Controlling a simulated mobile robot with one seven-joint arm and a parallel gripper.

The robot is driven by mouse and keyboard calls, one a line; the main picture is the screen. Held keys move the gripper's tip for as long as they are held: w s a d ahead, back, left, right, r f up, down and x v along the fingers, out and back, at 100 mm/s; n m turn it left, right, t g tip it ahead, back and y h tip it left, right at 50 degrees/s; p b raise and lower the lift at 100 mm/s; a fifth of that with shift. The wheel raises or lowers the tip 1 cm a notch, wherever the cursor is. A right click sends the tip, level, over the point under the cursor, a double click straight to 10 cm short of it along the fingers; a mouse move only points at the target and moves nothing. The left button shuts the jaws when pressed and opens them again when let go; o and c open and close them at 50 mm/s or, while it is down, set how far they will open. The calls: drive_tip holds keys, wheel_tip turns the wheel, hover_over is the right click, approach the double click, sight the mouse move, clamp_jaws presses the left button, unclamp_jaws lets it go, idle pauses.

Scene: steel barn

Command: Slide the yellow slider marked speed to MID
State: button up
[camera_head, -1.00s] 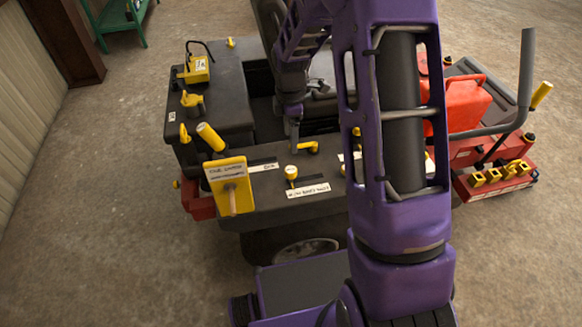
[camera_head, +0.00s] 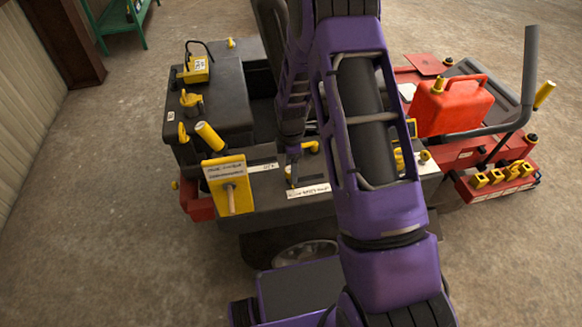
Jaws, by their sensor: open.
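The dark control panel (camera_head: 262,205) carries yellow controls, and its small labels are too blurred to read, so I cannot tell which one says speed or MID. A small yellow slider knob (camera_head: 289,172) sits at a dark slot above a white label strip (camera_head: 308,191). My gripper (camera_head: 292,168) points down at this knob, its fingers open. The tips hide most of the knob, and I cannot tell whether they touch it. A yellow lever (camera_head: 310,147) lies just behind. A yellow plate (camera_head: 230,187) with a tan lever stands at the left.
A yellow-handled lever (camera_head: 210,137) rises left of the gripper. A yellow box (camera_head: 197,69) and yellow knob (camera_head: 191,100) sit on the dark housing. A red can (camera_head: 450,104) and grey bar (camera_head: 527,75) are at right. My purple arm hides part of the panel.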

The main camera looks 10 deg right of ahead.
drive_tip(key=shift+c, duration=0.3)
clamp_jaws()
idle(1.0)
